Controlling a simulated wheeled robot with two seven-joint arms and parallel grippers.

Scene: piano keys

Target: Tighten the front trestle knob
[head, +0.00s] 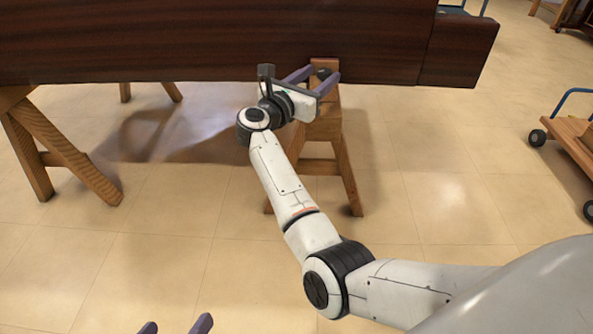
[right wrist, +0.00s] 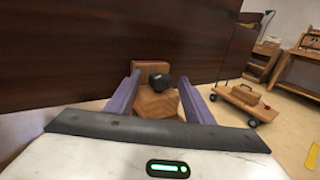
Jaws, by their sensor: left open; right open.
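The front trestle (head: 345,165) is wooden and stands under the right part of the long dark wooden body. Its black knob (head: 323,73) sits on the trestle's upper end. In the right wrist view the dark knob (right wrist: 161,81) shows in front of the wooden post (right wrist: 157,103). My right gripper (head: 319,74) is open, with its two purple fingers reaching to either side of the knob; it also shows in the right wrist view (right wrist: 159,82). I cannot tell whether a finger touches the knob. My left gripper (head: 176,325) is open and empty at the bottom edge, only its fingertips showing.
The dark wooden body (head: 200,40) spans the top and stands close above my right gripper. Another trestle (head: 60,150) stands at the left. A wheeled wooden dolly (head: 575,135) is at the right edge. The tiled floor (head: 450,200) between is clear.

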